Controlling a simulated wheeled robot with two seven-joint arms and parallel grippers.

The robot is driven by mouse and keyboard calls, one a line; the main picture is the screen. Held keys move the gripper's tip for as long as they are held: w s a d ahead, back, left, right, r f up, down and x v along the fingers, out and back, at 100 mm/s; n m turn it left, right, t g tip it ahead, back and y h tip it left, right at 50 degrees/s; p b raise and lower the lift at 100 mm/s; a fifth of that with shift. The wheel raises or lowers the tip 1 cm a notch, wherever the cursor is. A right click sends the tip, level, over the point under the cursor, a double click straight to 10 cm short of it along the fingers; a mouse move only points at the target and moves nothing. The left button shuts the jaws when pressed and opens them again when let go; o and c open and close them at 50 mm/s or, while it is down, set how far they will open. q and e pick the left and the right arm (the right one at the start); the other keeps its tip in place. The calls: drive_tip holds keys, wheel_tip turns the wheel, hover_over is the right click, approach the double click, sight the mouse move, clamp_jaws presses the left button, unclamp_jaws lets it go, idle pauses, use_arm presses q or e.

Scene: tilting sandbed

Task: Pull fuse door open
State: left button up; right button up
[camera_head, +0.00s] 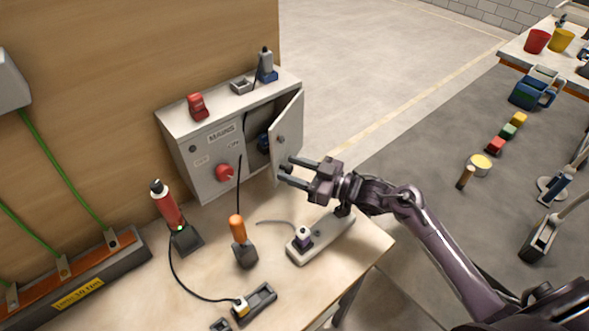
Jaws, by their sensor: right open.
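The grey mains box (208,150) stands on the workbench against the wooden panel. Its fuse door (289,140) is on the box's right side and stands swung open, showing a dark inside with a blue part (264,142). I cannot tell whether a finger touches the door. My left gripper is not in view.
A red knob (223,173) is on the box front. A red-handled tool (167,205), an orange-handled tool (237,229) and a power strip (322,240) stand on the bench. The bench's right edge is beneath my right arm.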

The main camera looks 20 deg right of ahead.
drive_tip(key=shift+d, duration=0.1)
drive_tip(key=shift+s+d+f, duration=0.15)
drive_tip(key=shift+s+d, duration=0.1)
drive_tip(key=b+v, duration=0.2)
drive_tip(key=v, duration=0.5)
